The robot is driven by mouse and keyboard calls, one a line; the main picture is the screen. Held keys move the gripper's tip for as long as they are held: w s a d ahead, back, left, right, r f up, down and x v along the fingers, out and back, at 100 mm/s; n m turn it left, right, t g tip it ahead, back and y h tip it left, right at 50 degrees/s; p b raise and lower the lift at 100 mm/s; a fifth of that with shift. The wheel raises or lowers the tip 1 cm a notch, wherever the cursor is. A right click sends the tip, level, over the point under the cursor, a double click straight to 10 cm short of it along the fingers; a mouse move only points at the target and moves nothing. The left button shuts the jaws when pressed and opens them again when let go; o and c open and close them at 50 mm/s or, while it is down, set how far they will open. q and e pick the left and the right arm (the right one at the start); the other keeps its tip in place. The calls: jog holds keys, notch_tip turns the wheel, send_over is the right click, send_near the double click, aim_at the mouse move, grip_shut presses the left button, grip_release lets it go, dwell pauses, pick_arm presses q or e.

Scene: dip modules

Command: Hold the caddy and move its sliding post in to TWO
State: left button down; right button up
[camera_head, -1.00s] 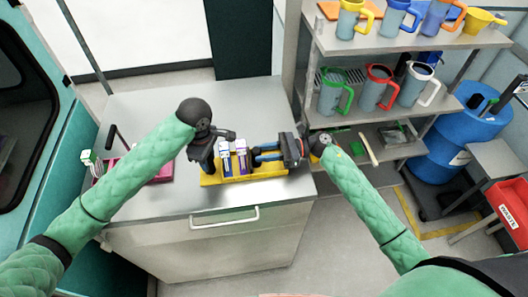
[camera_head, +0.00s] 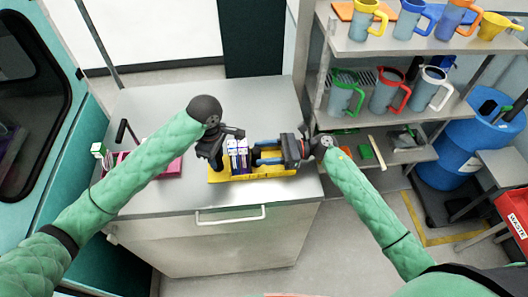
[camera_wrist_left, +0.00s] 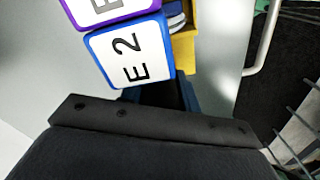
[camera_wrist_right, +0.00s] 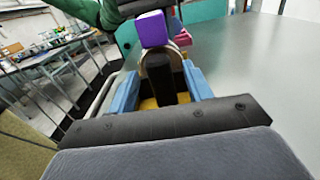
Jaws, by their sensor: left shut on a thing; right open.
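The yellow caddy (camera_head: 275,174) lies on the grey cabinet top. It holds a blue-edged module (camera_head: 233,158) and a purple-edged one (camera_head: 243,156), upright and close together. In the left wrist view the blue-edged module (camera_wrist_left: 130,55) reads "E 2"; the purple-edged one (camera_wrist_left: 105,8) is cut off. My left gripper (camera_head: 219,165) is shut at the caddy's left end; its exact grip is hidden. My right gripper (camera_head: 258,158) is open over the caddy, just right of the modules. In the right wrist view its blue fingers flank a black upright (camera_wrist_right: 163,78), apparently the sliding post; contact is unclear.
A pink tray (camera_head: 165,168) stands left of the caddy, partly behind my left arm. A drawer handle (camera_head: 230,217) is on the cabinet front. Shelves with mugs (camera_head: 389,90) and a blue barrel (camera_head: 452,150) are at right. The cabinet top behind is clear.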

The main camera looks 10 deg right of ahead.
jog(key=d, duration=1.1)
jog(key=shift+d, duration=0.4)
pick_arm(q)
jog(key=c, duration=0.9)
grip_release()
jog(key=shift+c, duration=0.2)
jog(key=shift+r, duration=3.75)
